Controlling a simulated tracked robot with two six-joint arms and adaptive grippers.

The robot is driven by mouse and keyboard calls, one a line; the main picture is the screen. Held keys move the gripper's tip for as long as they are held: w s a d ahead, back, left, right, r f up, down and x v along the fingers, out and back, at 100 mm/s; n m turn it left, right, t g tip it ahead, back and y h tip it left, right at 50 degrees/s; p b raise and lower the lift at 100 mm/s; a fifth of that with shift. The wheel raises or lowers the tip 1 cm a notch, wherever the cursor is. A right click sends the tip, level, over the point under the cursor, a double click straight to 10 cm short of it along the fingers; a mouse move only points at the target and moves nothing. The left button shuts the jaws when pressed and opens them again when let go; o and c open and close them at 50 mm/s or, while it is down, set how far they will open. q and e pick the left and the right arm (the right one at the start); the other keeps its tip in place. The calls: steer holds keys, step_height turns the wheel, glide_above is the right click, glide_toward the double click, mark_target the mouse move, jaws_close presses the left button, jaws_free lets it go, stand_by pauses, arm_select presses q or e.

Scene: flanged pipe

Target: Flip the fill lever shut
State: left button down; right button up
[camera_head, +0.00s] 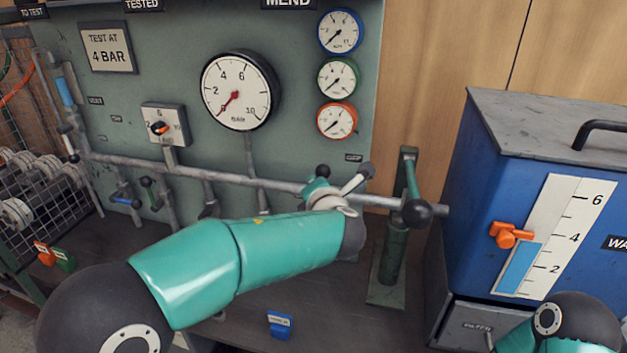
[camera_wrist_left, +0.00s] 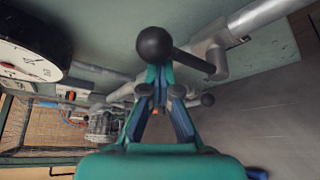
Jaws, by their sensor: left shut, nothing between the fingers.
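A lever with a black ball knob (camera_wrist_left: 155,45) stands at the pipe just beyond my left gripper's tips in the left wrist view. I take it for the fill lever; no label on it can be read. The same knob (camera_head: 323,171) seems to show above my wrist in the head view. My left gripper (camera_wrist_left: 160,80) is shut and empty, its tips close below the knob; I cannot tell whether they touch. In the head view my own wrist mostly hides the gripper and the lever's stem. My right arm shows at the lower right, its gripper out of view.
A grey pipe (camera_head: 240,178) runs along the green panel below a large gauge (camera_head: 238,91). A green stand with a black-ended handle (camera_head: 416,212) is right of my left wrist. A blue tank (camera_head: 480,170) fills the right. A small blue block (camera_head: 280,323) is on the bench.

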arm_select(q)
steer(key=shift+d+r+m, duration=0.15)
steer(key=shift+d+m, duration=0.15)
steer(key=shift+d, duration=0.05)
stand_by(0.4)
steer(key=a+f+b, duration=0.2)
steer(key=a+f, duration=0.1)
steer(key=a, duration=0.1)
steer(key=v, duration=1)
steer(key=shift+d+r+p, duration=0.15)
steer(key=shift+d+p, duration=0.1)
steer(key=shift+p, duration=0.05)
